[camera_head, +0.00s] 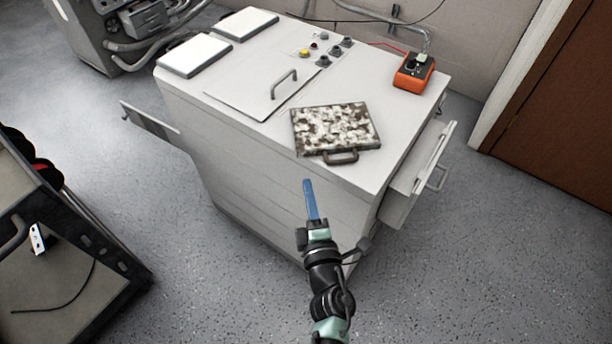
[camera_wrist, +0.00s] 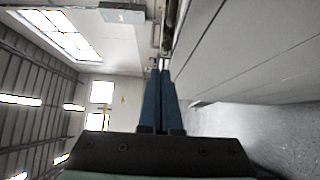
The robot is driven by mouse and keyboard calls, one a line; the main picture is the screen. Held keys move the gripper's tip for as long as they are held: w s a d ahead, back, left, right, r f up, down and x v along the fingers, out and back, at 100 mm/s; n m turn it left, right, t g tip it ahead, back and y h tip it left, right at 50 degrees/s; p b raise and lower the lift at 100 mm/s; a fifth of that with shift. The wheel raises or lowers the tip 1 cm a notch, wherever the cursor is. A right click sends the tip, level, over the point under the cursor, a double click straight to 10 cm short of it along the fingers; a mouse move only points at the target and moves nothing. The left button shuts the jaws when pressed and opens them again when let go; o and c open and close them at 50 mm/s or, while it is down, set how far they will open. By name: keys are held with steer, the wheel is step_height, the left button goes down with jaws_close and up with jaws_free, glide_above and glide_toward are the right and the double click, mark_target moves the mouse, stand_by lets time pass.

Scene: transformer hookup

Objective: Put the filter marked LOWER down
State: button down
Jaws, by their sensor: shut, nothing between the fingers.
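A square, dirty filter (camera_head: 335,128) with a mottled white and brown face and a dark frame lies flat on top of the white cabinet, near its front edge. Its handle (camera_head: 341,157) points toward me. I cannot read any LOWER mark on it. My gripper (camera_head: 307,183) is shut and empty, in front of the cabinet's near face and just below the filter's handle in the picture, apart from it. In the wrist view my blue fingers (camera_wrist: 160,75) are together, with nothing between them and no filter in sight.
The white cabinet (camera_head: 240,150) has an open panel (camera_head: 418,180) at its right and another (camera_head: 150,125) at its left. Two white-topped panels (camera_head: 195,55) and an orange meter (camera_head: 413,72) lie on top. A dark cart (camera_head: 75,260) stands at the left. Floor in front is clear.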

steer(key=shift+s+d, duration=0.25)
steer(key=shift+s, duration=1)
steer(key=shift+s+d, duration=0.25)
steer(key=shift+s, duration=1)
